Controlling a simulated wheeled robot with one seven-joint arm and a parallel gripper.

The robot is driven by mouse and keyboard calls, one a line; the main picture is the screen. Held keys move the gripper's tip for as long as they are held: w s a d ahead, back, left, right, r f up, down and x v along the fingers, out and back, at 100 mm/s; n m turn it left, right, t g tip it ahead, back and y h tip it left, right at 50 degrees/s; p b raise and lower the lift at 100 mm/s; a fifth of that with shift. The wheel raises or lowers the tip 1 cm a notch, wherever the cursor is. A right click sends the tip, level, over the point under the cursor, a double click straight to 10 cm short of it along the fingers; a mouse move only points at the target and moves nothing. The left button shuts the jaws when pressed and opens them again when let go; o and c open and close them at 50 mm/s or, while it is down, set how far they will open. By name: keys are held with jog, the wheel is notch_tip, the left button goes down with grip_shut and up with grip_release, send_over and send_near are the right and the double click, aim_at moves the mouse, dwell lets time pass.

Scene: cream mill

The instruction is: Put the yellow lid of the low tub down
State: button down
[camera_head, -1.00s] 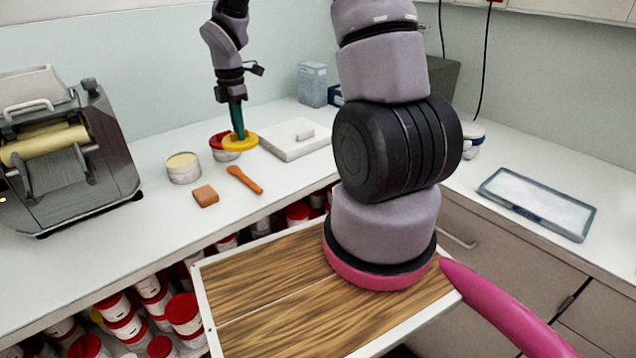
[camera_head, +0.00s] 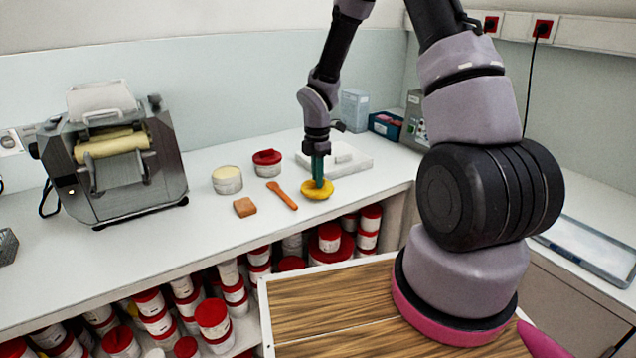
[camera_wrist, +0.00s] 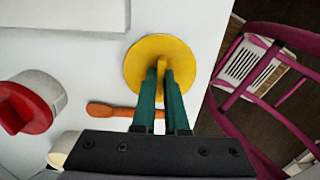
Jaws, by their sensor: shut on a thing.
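The yellow lid (camera_head: 317,193) is a round disc with a raised grip in its middle. My gripper (camera_head: 319,180) has its teal fingers shut on that grip. In the wrist view the lid (camera_wrist: 140,62) lies flat below the fingers (camera_wrist: 161,72), over the white counter near its front edge. I cannot tell whether the lid touches the counter. A low open tub (camera_head: 227,182) with pale cream contents stands to the left, apart from the lid. In the wrist view this tub is mostly hidden behind the gripper body.
A red-lidded tub (camera_head: 267,165), an orange spatula (camera_head: 282,195) and a brown block (camera_head: 245,207) are left of the lid on the counter (camera_head: 180,240). A white slab (camera_head: 350,160) lies close behind it. A roller mill (camera_head: 115,160) stands far left.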

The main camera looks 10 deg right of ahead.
jog(key=shift+f, duration=0.7)
jog(key=shift+f, duration=0.1)
jog(key=c, duration=0.9)
grip_release()
jog(key=shift+c, duration=0.2)
jog(key=s+d+r+m+t, duration=0.15)
jog(key=r+m, duration=0.25)
jog(key=r, duration=0.5)
jog(key=s+d+r+m, duration=0.1)
jog(key=s+r+m, duration=0.2)
jog(key=r, duration=0.6)
jog(key=s+d+r+m+t, duration=0.1)
jog(key=s+d+r+m, duration=0.2)
jog(key=r, duration=0.7)
jog(key=s+r+m+t+y, duration=0.1)
jog(key=s+r+m+t, duration=0.1)
jog(key=s+r+m, duration=0.3)
jog(key=s+r+m+t+y, duration=0.1)
jog(key=s+r+m+t, duration=0.1)
jog(key=s+r+m, duration=0.3)
jog(key=s+m, duration=0.4)
jog(key=m, duration=0.1)
jog(key=shift+s+r+m, duration=0.15)
jog(key=shift+s+m, duration=0.25)
